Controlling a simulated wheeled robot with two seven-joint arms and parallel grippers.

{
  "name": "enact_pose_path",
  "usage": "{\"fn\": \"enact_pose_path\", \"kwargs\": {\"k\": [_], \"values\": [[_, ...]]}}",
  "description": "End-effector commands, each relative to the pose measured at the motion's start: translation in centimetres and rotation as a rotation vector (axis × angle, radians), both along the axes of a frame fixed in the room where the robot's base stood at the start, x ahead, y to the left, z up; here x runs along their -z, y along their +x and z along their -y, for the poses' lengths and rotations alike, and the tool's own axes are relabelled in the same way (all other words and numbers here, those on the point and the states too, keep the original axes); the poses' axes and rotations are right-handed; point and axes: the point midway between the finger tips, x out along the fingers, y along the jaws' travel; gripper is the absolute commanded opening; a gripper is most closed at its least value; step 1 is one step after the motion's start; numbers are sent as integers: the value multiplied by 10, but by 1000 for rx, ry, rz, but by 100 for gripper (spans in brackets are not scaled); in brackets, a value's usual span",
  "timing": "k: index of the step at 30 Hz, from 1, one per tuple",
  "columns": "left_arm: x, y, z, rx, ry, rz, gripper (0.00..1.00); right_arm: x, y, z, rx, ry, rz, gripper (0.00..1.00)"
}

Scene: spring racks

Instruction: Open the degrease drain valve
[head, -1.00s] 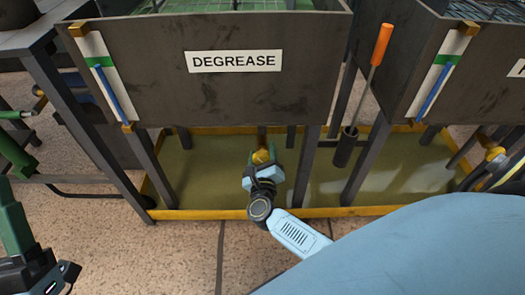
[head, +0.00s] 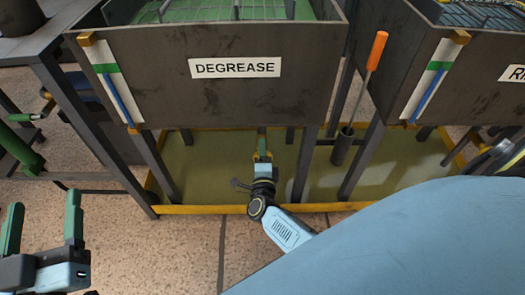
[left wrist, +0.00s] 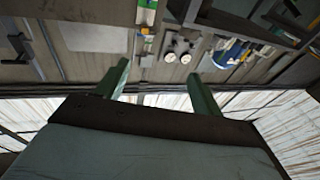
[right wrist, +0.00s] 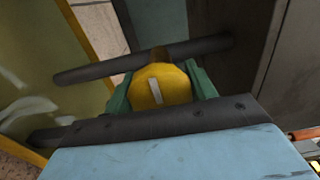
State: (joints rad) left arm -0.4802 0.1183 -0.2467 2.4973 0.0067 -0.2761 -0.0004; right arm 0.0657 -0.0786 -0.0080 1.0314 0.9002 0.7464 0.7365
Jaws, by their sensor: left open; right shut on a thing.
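The degrease tank (head: 150,90) carries a white DEGREASE label (head: 235,68). Its drain valve is low under the tank, above the yellow-edged drip tray (head: 200,209). The valve's yellow knob (right wrist: 158,90) has a pale line on its face, near upright and slightly tilted in the right wrist view. My right gripper (head: 263,157) is shut on this knob, green fingers on both sides. Most of the valve body is hidden by the knob and gripper. My left gripper (head: 43,225) is open and empty at the lower left, away from the tank; its spread fingers show in the left wrist view (left wrist: 160,75).
An orange-handled tool (head: 376,50) stands in a dark holder (head: 343,146) right of the tank. Dark tank legs (head: 304,163) flank my right gripper. Another tank (head: 430,60) is at the right. Open floor (head: 150,250) lies in front of the tray.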

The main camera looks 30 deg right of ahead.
Motion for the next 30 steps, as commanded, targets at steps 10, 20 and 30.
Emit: {"fn": "enact_pose_path", "kwargs": {"k": [10,20,30], "values": [[45,0,-9,-19,82,-271,67,0,-1,-1,1,-278,-175,33],[80,-11,-19,-35,142,-484,67,0,-1,-1,0,-545,-339,33],[106,-26,-29,-49,188,-654,67,0,-1,-1,-2,-818,-505,33]]}}
